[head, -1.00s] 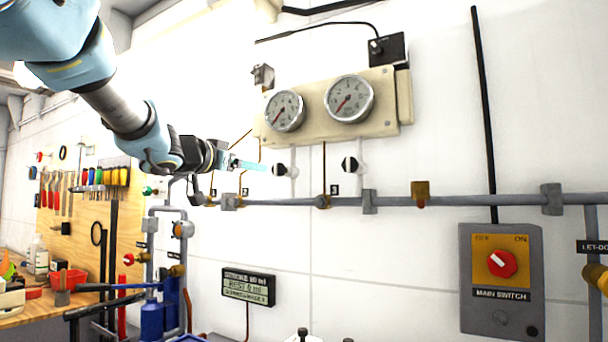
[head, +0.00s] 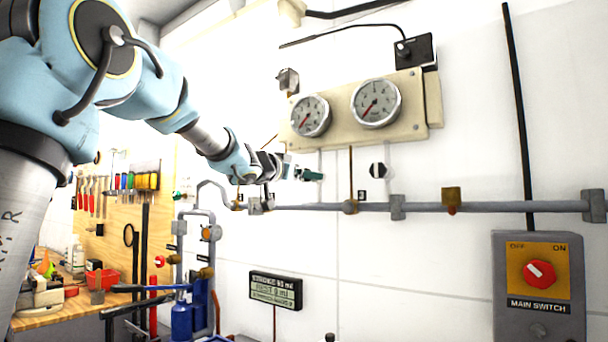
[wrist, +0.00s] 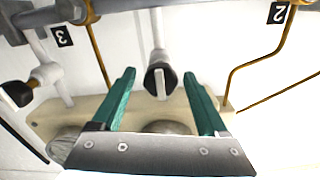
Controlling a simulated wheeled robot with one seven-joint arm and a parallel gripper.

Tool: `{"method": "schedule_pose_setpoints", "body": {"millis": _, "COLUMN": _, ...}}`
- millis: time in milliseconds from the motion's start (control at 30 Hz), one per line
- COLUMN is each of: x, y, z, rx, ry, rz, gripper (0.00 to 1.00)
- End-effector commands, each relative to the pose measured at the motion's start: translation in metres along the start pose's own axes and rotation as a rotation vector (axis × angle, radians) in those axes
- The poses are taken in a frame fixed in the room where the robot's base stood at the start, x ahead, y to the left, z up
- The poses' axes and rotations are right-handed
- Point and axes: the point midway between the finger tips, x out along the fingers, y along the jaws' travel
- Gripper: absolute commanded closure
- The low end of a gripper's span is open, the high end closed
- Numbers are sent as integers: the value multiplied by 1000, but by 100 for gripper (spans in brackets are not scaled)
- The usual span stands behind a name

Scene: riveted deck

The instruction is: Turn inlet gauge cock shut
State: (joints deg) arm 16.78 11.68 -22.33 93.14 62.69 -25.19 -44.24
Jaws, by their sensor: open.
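Two small gauge cocks with black and white knobs hang on white stems below the two dials. The left cock is mostly hidden behind my gripper (head: 312,175) in the head view. In the wrist view this cock (wrist: 160,80) has a round black knob with a white bar lying along its stem. My gripper, with green fingers (wrist: 159,75), is open, one finger on each side of this knob with gaps showing. The right cock (head: 378,170) stands apart; it also shows at the left of the wrist view (wrist: 20,93). No inlet label is readable.
The left dial (head: 311,116) and right dial (head: 376,102) sit on a cream panel (head: 418,116). A grey pipe (head: 480,207) runs below the cocks. A main switch box (head: 540,275) is at the right. A tool bench (head: 45,312) is at the lower left.

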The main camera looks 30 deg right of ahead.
Motion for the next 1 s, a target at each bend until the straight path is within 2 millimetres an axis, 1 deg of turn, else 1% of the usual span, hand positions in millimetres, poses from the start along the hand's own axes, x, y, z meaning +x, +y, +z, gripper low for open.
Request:
{"method": "schedule_pose_setpoints", "body": {"millis": 133, "x": 0, "y": 0, "z": 0, "rx": 0, "ry": 0, "rz": 0, "gripper": 24}}
{"method": "schedule_pose_setpoints", "body": {"millis": 167, "x": 0, "y": 0, "z": 0, "rx": 0, "ry": 0, "rz": 0, "gripper": 26}}
{"method": "schedule_pose_setpoints", "body": {"millis": 800, "x": 0, "y": 0, "z": 0, "rx": 0, "ry": 0, "rz": 0, "gripper": 98}}
{"method": "schedule_pose_setpoints", "body": {"millis": 833, "x": 0, "y": 0, "z": 0, "rx": 0, "ry": 0, "rz": 0, "gripper": 100}}
{"method": "schedule_pose_setpoints", "body": {"millis": 1000, "x": 0, "y": 0, "z": 0, "rx": 2, "ry": 0, "rz": 0, "gripper": 100}}
